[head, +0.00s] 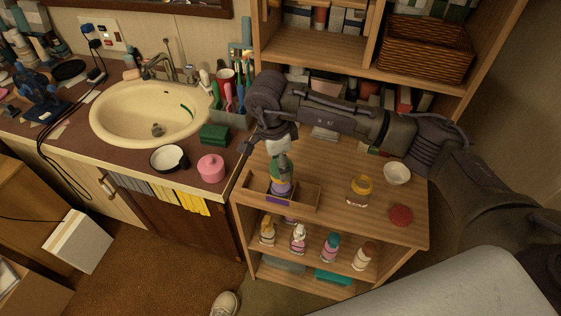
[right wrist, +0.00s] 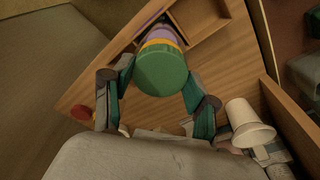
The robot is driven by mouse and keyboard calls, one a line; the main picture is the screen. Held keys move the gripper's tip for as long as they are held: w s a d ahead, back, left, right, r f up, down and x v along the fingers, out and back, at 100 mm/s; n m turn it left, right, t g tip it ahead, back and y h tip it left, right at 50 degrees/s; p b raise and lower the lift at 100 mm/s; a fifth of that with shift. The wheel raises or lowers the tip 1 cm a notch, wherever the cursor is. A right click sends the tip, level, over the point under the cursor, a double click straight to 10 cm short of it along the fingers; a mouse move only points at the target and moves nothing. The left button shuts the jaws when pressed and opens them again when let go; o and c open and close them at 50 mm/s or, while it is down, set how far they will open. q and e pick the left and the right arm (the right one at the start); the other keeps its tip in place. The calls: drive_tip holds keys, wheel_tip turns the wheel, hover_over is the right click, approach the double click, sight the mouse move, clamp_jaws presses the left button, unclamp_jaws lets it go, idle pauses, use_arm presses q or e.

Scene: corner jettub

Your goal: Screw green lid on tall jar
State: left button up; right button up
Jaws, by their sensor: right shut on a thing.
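The tall jar (head: 281,189), purple in its lower part, stands upright in a shallow wooden tray (head: 303,198) on the shelf top. The green lid (right wrist: 162,70) sits above an orange-yellow band and the purple part of the jar (right wrist: 160,33) in the right wrist view. My right gripper (head: 280,169) points down over the jar. Its fingers are on both sides of the lid in the right wrist view (right wrist: 155,80), shut on it. Whether the lid is threaded onto the jar cannot be seen. My left gripper is not in view.
A yellow-topped jar (head: 360,190), a white bowl (head: 397,173) and a red lid (head: 401,215) stand right of the tray. A white cup (right wrist: 248,122) is near the gripper. The sink counter (head: 215,190) lies left, with a pink jar (head: 211,168). Bottles fill the lower shelf.

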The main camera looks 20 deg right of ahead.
idle(1.0)
drive_tip(key=shift+f+b, duration=0.15)
drive_tip(key=shift+b, duration=0.3)
idle(1.2)
drive_tip(key=m, duration=0.3)
drive_tip(key=shift+m, duration=0.4)
drive_tip(key=shift+m+g, duration=0.4)
drive_tip(key=shift+m, duration=0.8)
drive_tip(key=shift+m, duration=0.5)
drive_tip(key=m, duration=0.5)
drive_tip(key=shift+w+f+y, duration=0.1)
drive_tip(key=shift+f+y, duration=0.05)
drive_tip(key=shift+y, duration=0.25)
